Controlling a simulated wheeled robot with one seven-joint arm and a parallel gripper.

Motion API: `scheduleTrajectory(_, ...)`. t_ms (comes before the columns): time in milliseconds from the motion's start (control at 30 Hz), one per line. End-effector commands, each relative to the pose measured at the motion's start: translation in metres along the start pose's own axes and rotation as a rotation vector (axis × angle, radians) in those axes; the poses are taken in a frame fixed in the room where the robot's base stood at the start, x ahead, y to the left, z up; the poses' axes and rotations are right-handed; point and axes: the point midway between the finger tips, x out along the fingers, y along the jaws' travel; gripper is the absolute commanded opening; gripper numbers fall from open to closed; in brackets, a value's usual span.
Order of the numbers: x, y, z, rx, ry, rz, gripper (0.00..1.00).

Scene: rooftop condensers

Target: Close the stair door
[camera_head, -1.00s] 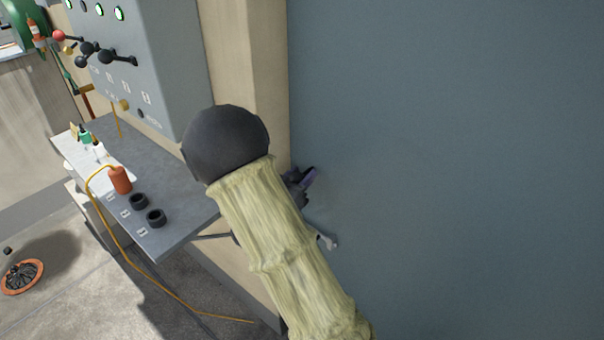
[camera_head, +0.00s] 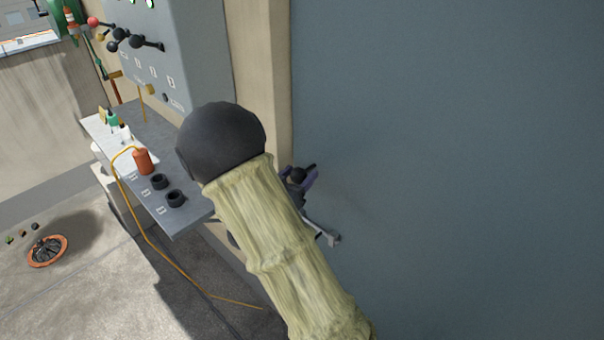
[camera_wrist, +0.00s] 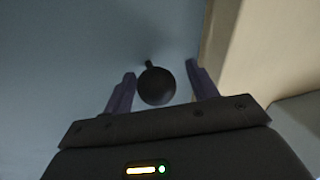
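The stair door (camera_head: 450,150) is a large, flat blue-grey panel filling the right of the head view, beside a cream post. It also fills the left of the wrist view (camera_wrist: 60,60). A dark round knob (camera_wrist: 156,86) with a short stub stands out before the panel. My gripper (camera_wrist: 160,84) is open, with one purple finger on each side of the knob; I cannot tell whether they touch it. In the head view my gripper (camera_head: 306,178) is partly hidden behind my arm. A grey lever (camera_head: 325,236) shows just below it.
A grey control cabinet (camera_head: 185,50) with levers stands left of the cream post (camera_head: 263,80). Below it a grey shelf (camera_head: 190,222) juts out, holding an orange cylinder (camera_head: 142,162) and black rings. A yellow cable hangs to the floor. An orange-rimmed drain (camera_head: 47,251) lies at left.

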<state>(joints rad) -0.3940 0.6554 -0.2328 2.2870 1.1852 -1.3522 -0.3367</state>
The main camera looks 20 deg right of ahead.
Motion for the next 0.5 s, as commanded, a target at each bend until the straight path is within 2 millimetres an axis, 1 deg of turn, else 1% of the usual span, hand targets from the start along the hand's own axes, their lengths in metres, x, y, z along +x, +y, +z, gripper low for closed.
scheduleTrajectory(200, 0.004, 0.003, -0.001, 0.002, 0.002, 0.010, 0.60)
scheduleTrajectory(333, 0.003, 0.004, -0.001, 0.003, 0.002, 0.011, 0.60)
scheduleTrajectory(433, -0.004, 0.003, -0.001, 0.004, 0.003, 0.011, 0.60)
scheduleTrajectory(500, -0.013, 0.003, 0.000, 0.004, 0.002, 0.010, 0.60)
